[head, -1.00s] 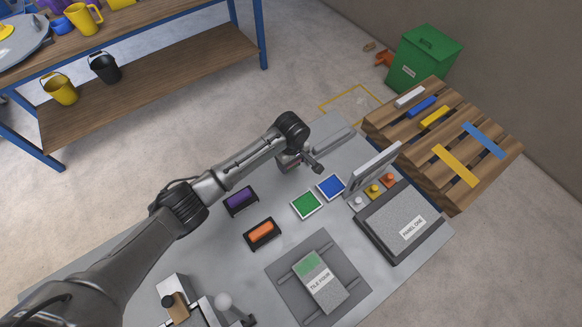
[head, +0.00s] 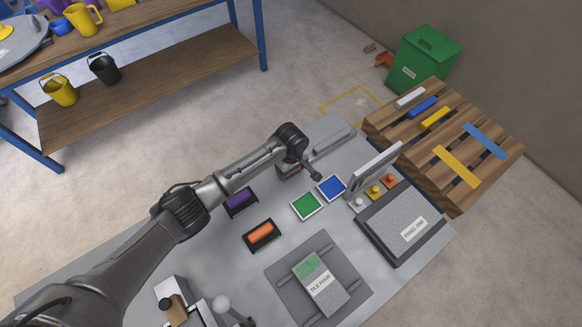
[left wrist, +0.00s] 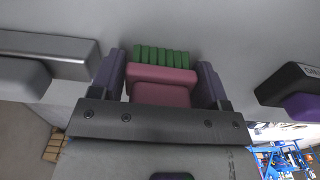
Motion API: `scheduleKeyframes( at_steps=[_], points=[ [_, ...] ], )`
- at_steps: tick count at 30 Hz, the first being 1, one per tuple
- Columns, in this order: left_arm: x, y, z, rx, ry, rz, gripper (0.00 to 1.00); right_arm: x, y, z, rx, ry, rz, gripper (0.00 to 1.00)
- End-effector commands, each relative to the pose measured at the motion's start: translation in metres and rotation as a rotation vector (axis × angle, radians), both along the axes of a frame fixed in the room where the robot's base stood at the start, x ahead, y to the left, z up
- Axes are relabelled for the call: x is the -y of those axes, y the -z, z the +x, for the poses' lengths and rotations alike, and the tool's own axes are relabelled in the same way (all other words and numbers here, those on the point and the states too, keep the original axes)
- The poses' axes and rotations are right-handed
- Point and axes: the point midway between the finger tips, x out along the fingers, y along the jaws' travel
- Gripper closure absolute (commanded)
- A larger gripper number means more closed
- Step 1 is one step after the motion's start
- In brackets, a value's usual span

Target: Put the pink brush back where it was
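The pink brush (left wrist: 162,82) with green bristles sits between the fingers of my left gripper in the left wrist view. The fingers (left wrist: 162,90) press against both its sides, and its bristles point toward the grey table top. In the head view my left gripper (head: 303,171) is low over the far part of the table, left of the blue pad. The brush is mostly hidden there by my arm and gripper. I cannot tell whether the bristles touch the table. My right gripper is not in view.
A purple block in a black holder (head: 240,201) and an orange one (head: 262,235) lie nearer. Green (head: 307,205) and blue (head: 331,187) pads, an upright grey panel (head: 374,167) and buttons are to the right. A long grey block (head: 334,138) lies behind the gripper.

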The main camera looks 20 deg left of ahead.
Motion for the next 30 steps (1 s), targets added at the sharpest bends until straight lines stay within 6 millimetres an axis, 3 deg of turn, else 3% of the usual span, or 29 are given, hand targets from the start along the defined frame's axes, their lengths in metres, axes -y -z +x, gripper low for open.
scheduleKeyframes(
  at_steps=[6,15,30],
  points=[
    [0.000,0.000,0.000,0.000,0.000,0.001,0.11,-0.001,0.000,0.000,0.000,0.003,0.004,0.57],
    [-0.001,-0.004,0.000,0.002,-0.001,0.003,0.11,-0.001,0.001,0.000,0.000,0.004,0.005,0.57],
    [0.000,-0.089,0.000,0.001,0.000,0.000,0.11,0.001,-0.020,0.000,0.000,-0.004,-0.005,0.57]
  ],
)
